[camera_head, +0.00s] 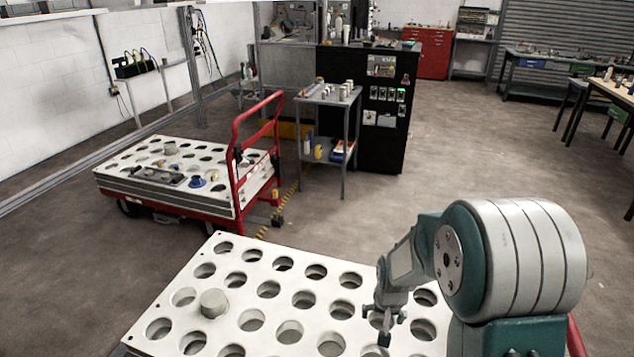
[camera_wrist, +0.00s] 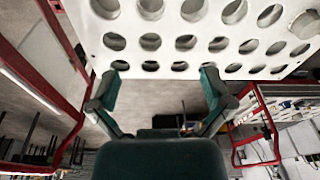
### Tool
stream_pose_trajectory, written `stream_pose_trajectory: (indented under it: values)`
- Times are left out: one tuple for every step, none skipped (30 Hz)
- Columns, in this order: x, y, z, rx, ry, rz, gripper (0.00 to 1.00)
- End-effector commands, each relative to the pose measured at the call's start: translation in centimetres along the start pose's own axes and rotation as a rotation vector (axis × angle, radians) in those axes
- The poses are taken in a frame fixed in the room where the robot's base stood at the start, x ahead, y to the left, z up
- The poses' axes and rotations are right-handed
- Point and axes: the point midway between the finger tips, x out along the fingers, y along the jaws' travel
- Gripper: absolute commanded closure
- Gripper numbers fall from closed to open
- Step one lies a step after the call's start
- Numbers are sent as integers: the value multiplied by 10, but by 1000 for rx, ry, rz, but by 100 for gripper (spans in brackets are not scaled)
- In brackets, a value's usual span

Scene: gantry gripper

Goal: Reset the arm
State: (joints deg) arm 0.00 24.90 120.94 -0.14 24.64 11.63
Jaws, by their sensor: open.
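My gripper (camera_head: 388,322) hangs over the right part of a white board with rows of round holes (camera_head: 228,261) in the head view. In the wrist view my gripper (camera_wrist: 158,88) has its two green-tipped fingers spread wide apart, with nothing between them. The white board (camera_wrist: 88,48) also shows there, above the fingertips. A grey cylinder (camera_head: 213,303) stands at the board's left side in the head view. It also shows at the right edge of the wrist view (camera_wrist: 304,24).
A red-framed cart (camera_head: 236,190) with a second holed board stands at the left. Behind it are a small grey table (camera_head: 345,101) with several parts and a black cabinet (camera_head: 388,140). Workbenches (camera_head: 560,58) line the back right. The floor between is open.

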Motion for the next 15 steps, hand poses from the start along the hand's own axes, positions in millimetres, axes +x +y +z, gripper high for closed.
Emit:
stream_pose_trajectory:
  values:
    - [-18, 0, 0, -6, 18, -4, 0]
    - [-27, 0, 1, -10, 24, -5, 0]
    - [-39, 0, 2, -16, 35, -7, 0]
    - [-48, 1, 4, -21, 41, -8, 0]
    - [-56, 1, 6, -25, 47, -9, 0]
    - [-67, 2, 8, -31, 58, -11, 0]
    - [-76, 2, 9, -35, 64, -12, 0]
    - [-83, 2, 12, -39, 70, -13, 0]
    - [-94, 3, 15, -45, 79, -14, 0]
    - [-102, 4, 17, -49, 86, -15, 0]
    - [-110, 4, 20, -54, 93, -16, 0]
    - [-120, 5, 24, -60, 102, -18, 0]
    - [-128, 6, 27, -64, 109, -19, 0]
    - [-135, 6, 30, -67, 117, -20, 0]
    - [-144, 7, 34, -73, 126, -21, 0]
